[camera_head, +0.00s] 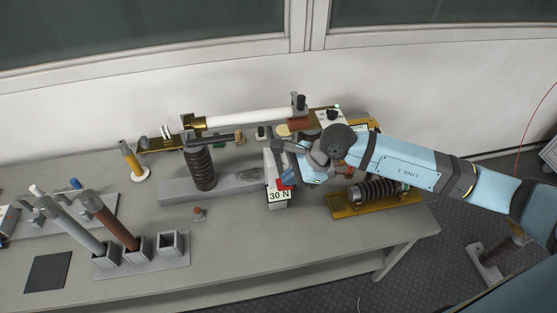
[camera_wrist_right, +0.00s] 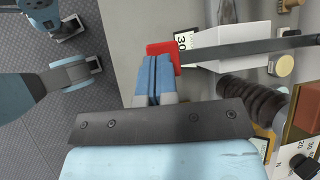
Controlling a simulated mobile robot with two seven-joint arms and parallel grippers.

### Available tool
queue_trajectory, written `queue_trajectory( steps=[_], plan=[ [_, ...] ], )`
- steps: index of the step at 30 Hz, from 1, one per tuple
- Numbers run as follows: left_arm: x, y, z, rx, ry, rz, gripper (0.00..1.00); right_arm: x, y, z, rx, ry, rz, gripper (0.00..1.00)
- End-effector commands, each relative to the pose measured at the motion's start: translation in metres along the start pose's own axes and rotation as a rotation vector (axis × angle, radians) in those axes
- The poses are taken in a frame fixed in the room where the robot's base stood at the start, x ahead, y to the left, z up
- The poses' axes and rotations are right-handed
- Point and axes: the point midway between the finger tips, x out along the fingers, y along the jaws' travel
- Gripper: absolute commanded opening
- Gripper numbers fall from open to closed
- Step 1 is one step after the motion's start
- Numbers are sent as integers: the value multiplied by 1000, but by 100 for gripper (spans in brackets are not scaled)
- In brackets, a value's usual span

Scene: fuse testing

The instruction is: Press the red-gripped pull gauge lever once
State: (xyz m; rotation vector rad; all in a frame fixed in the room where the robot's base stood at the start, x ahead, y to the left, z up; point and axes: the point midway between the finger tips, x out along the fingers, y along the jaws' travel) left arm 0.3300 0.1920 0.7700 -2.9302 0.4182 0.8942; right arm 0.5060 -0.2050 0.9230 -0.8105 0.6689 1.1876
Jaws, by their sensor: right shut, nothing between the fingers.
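The pull gauge (camera_head: 278,204) stands near the front middle of the table with a "30 N" label. Its red grip (camera_head: 283,186) shows just above the label, partly covered by my gripper. In the right wrist view the red grip (camera_wrist_right: 163,47) sits at the end of a dark lever bar (camera_wrist_right: 250,47) that runs off to the right. My right gripper (camera_head: 288,176) is shut and empty, with its blue fingertips (camera_wrist_right: 155,62) right at the red grip. They overlap it in view; whether they touch it I cannot tell. My left gripper is out of view.
A ribbed dark insulator (camera_head: 200,170) stands left of the gauge. Another ribbed piece on a yellow base (camera_head: 347,207) lies to its right, under my arm. A rack with tubes (camera_head: 150,262) stands front left. The table's front middle is mostly clear.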

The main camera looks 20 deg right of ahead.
Motion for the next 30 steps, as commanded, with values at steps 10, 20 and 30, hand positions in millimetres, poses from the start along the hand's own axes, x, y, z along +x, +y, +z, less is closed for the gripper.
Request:
queue_trajectory(
  steps=[10, 20, 30],
  plan=[
    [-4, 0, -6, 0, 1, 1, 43, -9, -1, 6, 0, 0, 0, 0],
    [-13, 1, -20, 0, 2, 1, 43, -37, -3, 25, -1, 0, -1, 0],
    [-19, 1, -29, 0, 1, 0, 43, -58, -4, 39, 0, 1, 0, 0]
  ],
)
